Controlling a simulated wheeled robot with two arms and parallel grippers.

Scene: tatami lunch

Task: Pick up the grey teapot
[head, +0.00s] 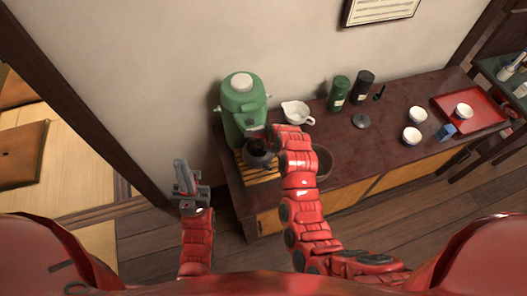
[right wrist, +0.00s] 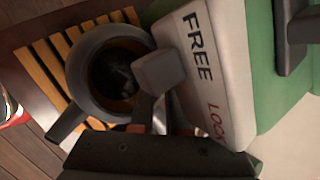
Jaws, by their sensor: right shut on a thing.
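The grey teapot (head: 257,159) is under the front of the green dispenser, over the slatted wooden tray. In the right wrist view the teapot (right wrist: 79,87) is lidless, with a dark inside and a stubby part pointing to the lower left. My right gripper (right wrist: 160,95) is shut at the teapot's near right side. The gripped part is mostly hidden, and I cannot tell if the teapot touches the tray. My left gripper (head: 184,176) is raised left of the cabinet, away from the teapot, with nothing seen in it. Its jaw gap is unclear.
The green dispenser (head: 242,98) stands close behind; its white panel (right wrist: 205,75) reads FREE and LOCK. The slatted tray (head: 268,178) is beneath. A white pitcher (head: 295,112), green canister (head: 339,93), black canister (head: 363,88), white cups and red tray (head: 484,119) stand farther right.

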